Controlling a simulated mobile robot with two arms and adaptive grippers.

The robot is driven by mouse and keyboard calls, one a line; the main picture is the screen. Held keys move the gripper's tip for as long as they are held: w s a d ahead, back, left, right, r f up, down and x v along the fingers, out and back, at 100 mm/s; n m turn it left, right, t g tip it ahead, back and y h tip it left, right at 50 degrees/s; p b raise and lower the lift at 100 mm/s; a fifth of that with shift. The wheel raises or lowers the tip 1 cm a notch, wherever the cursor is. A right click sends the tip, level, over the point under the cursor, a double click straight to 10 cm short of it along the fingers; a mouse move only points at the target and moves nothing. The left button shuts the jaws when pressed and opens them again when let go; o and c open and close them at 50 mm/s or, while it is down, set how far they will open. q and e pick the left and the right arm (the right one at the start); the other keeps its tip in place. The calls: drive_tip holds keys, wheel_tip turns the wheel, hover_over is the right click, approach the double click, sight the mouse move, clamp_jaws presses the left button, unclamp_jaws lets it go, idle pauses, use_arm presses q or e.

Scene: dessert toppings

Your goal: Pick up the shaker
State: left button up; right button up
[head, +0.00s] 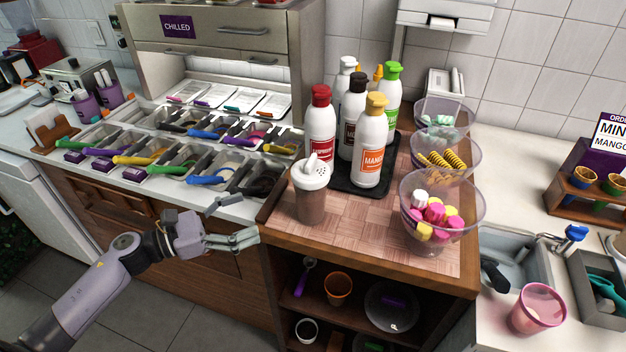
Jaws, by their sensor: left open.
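The shaker (311,196) stands upright on the checkered wooden top of the cabinet, near its front left edge. It has a clear body with brown contents and a white perforated lid with a spout or handle. My left gripper (236,222) is open and empty. It is to the left of the shaker and appears lower in the picture, by the cabinet's left edge, with a visible gap between them. My right gripper is not in view.
A black tray (343,186) of sauce bottles (371,142) stands just behind the shaker. Clear bowls, one with pink and yellow sweets (442,209), line the right side. Topping bins with colored handles (210,179) lie left. The front middle of the checkered top (361,239) is clear.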

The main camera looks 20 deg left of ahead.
sight(296, 197)
use_arm(q)
drive_tip(key=x, duration=0.2)
drive_tip(key=p+x, duration=0.2)
drive_tip(key=x, duration=0.1)
drive_tip(key=shift+w+d+r, duration=0.15)
drive_tip(key=shift+d+r, duration=0.15)
drive_tip(key=shift+r, duration=0.1)
drive_tip(key=x, duration=0.2)
drive_tip(key=p+x, duration=0.1)
drive_tip(key=x, duration=0.1)
drive_tip(key=shift+w+f, duration=0.25)
drive_tip(key=shift+w+d+p, duration=0.3)
drive_tip(key=shift+d+p, duration=0.1)
drive_tip(key=p+x, duration=0.2)
drive_tip(key=x, duration=0.2)
drive_tip(key=shift+w+f, duration=0.15)
drive_tip(key=shift+w, duration=0.1)
drive_tip(key=shift+w+d+f, duration=0.15)
drive_tip(key=shift+w+d, duration=0.1)
drive_tip(key=shift+d, duration=0.05)
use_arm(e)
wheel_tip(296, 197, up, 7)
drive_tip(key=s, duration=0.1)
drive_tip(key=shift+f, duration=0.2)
use_arm(q)
drive_tip(key=shift+s, duration=0.1)
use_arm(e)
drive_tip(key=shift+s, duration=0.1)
